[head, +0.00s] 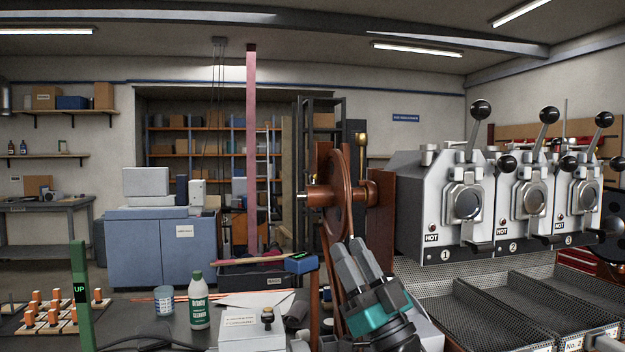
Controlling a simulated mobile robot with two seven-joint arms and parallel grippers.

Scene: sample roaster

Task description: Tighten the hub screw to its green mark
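A reddish-brown wheel (338,195) stands upright on a wooden frame near the middle of the head view. Its hub (318,194) sticks out to the left with a pale tip. I cannot make out a hub screw or a green mark on it. My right gripper (347,246) is below the hub and slightly right of it, fingers pointing up and to the left, in front of the wheel's lower part. Its two grey fingers lie close together; I cannot tell whether there is a gap. I see nothing held in it. My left gripper is not in view.
Three numbered roasters (443,200) marked HOT stand at the right above mesh trays (480,305).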

